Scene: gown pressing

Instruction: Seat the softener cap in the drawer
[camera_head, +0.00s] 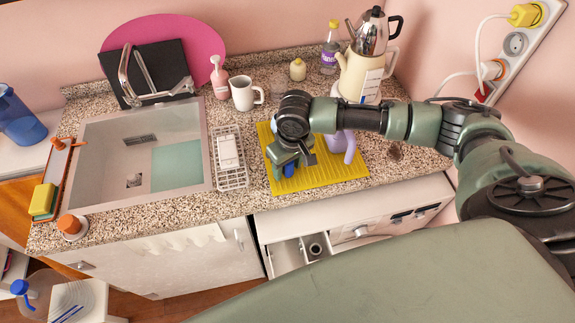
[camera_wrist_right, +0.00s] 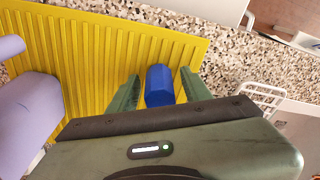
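The blue softener cap (camera_wrist_right: 159,84) lies on or just above the ribbed yellow mat (camera_wrist_right: 100,45) in the wrist view. In the head view it shows as a small blue patch (camera_head: 290,169) under my right gripper. My right gripper (camera_head: 294,168) points down at the mat. Its fingers (camera_wrist_right: 158,82) are apart, one on each side of the cap, with a narrow gap visible at each side. The drawer (camera_head: 291,253) is pulled out of the white front below the counter, with a round dark opening (camera_head: 315,249) inside. My left gripper is out of view.
A lavender jug (camera_head: 351,150) stands on the mat beside my right gripper. A white wire rack with a phone-like item (camera_head: 229,153) lies between mat and sink (camera_head: 91,152). A mug (camera_head: 243,93), bottles and a kettle (camera_head: 358,75) stand behind.

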